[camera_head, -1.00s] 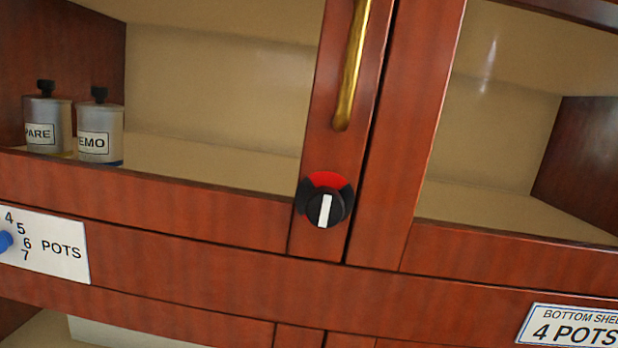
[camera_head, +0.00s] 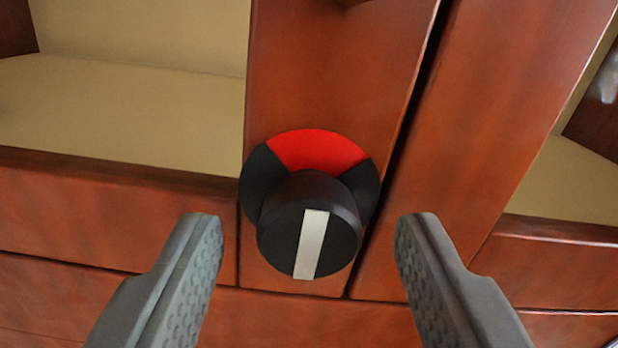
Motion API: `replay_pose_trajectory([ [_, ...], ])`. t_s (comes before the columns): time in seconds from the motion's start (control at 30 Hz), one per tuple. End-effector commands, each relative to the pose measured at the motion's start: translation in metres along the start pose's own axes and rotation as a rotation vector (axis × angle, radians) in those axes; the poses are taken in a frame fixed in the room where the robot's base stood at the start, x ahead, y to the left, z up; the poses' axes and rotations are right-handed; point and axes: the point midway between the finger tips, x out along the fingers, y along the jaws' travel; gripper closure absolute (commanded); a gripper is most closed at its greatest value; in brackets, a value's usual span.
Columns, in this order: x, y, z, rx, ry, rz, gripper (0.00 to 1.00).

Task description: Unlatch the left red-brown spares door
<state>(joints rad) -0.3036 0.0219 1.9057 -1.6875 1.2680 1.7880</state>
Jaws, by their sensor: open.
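The left red-brown door (camera_head: 330,60) has a glass-like opening at left and a wide frame stile in the middle. On that stile sits a round black latch knob (camera_head: 278,230) with a white bar that stands nearly upright in the picture, leaning slightly. Behind the knob is a black disc with a red sector (camera_head: 316,148) at its top. My gripper (camera_head: 308,228) is open, with one grey finger to the left and one to the right of the knob. Neither finger visibly touches it.
The right door (camera_head: 490,110) stands beside the left one, with a narrow dark gap between them. A beige shelf (camera_head: 120,115) shows behind the left door. A red-brown rail (camera_head: 90,205) runs below. The end of the handle (camera_head: 355,2) barely shows at the top.

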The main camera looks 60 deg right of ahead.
Motion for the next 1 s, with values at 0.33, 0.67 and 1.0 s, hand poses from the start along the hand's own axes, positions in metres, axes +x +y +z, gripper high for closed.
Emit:
replay_pose_trajectory([
  [0.33, 0.0129, -0.0002, -0.0002, 0.000, 0.000, -0.001, 0.49],
  [0.67, 0.0125, -0.0002, -0.0002, 0.000, 0.000, -0.001, 0.86],
  [1.0, 0.0124, -0.0002, -0.0002, -0.026, 0.000, -0.001, 0.93],
])
